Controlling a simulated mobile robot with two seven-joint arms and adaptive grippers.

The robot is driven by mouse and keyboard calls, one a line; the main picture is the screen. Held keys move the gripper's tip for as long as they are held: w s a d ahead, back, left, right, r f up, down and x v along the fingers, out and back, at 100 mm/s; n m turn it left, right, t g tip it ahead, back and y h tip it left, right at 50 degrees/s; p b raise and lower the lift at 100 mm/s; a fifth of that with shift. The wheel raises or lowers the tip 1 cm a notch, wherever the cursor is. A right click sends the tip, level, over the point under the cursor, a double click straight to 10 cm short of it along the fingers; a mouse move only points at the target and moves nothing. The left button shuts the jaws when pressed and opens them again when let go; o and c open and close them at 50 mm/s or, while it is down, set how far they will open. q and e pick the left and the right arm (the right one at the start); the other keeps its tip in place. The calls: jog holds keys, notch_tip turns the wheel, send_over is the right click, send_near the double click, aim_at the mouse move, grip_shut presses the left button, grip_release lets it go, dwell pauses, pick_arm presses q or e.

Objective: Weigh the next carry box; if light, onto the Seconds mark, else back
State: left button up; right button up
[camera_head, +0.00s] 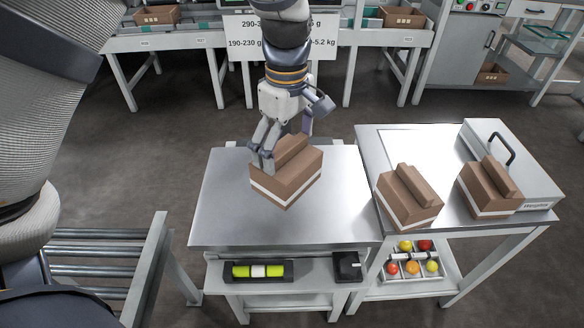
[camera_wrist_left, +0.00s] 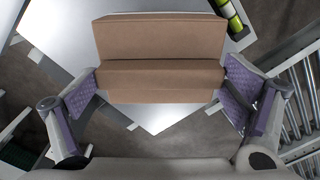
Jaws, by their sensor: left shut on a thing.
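My left gripper (camera_head: 268,150) is shut on a brown carry box (camera_head: 287,183) with a raised top ridge and a white band. It holds the box over the left steel table (camera_head: 225,222); whether the box touches the tabletop is unclear. In the left wrist view, the box (camera_wrist_left: 160,75) lies between the purple-padded fingers of the gripper (camera_wrist_left: 162,95). Two similar boxes stand on the right table: one near its left edge (camera_head: 408,200), one further right (camera_head: 484,188) by a grey slab with a handle (camera_head: 520,180). No Seconds mark is discernible. My right gripper is out of view.
A lower shelf holds a black tray of yellow-green items (camera_head: 258,271) and a small black device (camera_head: 348,267). A divided tray of tomatoes (camera_head: 412,280) sits below the right table. A roller conveyor (camera_head: 95,262) is at left. A weight sign (camera_head: 325,38) hangs behind.

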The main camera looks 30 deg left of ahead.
aim_at(284, 140)
pick_arm(q)
jog(key=w+a+n, duration=0.1)
jog(key=n, duration=0.1)
jog(key=w+a+n, duration=0.1)
jog(key=n, duration=0.2)
jog(key=w+a+r+n, duration=0.1)
jog(key=w+n, duration=0.1)
jog(key=shift+a+n, duration=0.1)
jog(key=shift+n, duration=0.3)
jog(key=shift+w+f, duration=0.1)
jog(key=shift+f, duration=0.15)
notch_tip(284, 140, down, 6)
jog(key=shift+f+b, duration=0.2)
jog(key=shift+b, duration=0.55)
jog(key=shift+f, duration=0.75)
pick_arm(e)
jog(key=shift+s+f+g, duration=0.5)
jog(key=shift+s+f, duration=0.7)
pick_arm(q)
jog(key=shift+f, duration=0.3)
jog(key=o, duration=1)
jog(key=shift+c, duration=0.2)
jog(key=shift+r, duration=0.1)
